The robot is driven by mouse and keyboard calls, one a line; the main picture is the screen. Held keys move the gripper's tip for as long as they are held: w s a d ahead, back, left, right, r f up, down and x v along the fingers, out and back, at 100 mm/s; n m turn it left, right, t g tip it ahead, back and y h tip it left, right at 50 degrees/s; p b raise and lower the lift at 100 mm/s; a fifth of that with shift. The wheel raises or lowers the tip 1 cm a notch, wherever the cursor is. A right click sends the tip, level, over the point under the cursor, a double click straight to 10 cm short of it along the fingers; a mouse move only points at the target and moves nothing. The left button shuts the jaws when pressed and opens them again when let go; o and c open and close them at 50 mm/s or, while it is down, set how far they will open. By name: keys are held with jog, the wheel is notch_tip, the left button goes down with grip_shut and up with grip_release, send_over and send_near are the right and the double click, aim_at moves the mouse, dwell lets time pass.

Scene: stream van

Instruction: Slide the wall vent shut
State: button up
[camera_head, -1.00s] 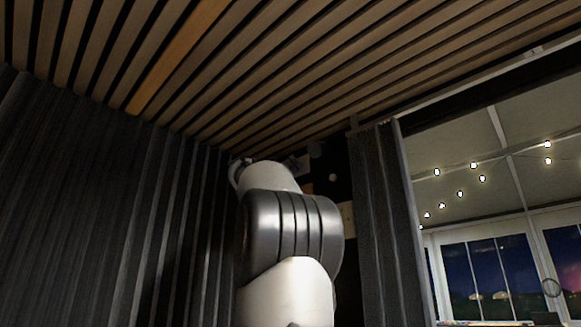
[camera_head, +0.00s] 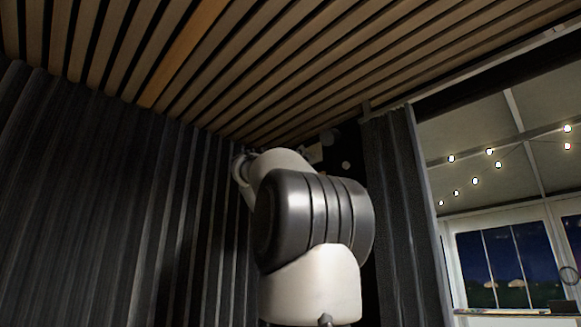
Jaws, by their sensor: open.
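I cannot make out the wall vent in the head view. My own arm (camera_head: 312,220), white with a dark grey ribbed joint, rises in the middle and covers part of the far wall. My gripper does not show; it is hidden behind the arm or out of the picture. Small pale and round shapes (camera_head: 345,165) sit on the dark wall just above the arm, too small and dim to identify.
A dark pleated curtain (camera_head: 100,200) covers the left side, and another dark curtain (camera_head: 400,200) hangs right of my arm. Wooden slats (camera_head: 290,60) line the ceiling. At right, an opening shows string lights (camera_head: 490,151), windows (camera_head: 505,265) and a counter (camera_head: 515,312).

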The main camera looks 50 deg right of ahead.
aim_at(305, 153)
jog(key=w+v, duration=0.1)
jog(key=v, duration=0.7)
jog(key=shift+s+a+f, duration=0.25)
jog(key=shift+s, duration=0.3)
jog(key=x, duration=0.8)
jog(key=s+x, duration=0.1)
jog(key=x, duration=0.3)
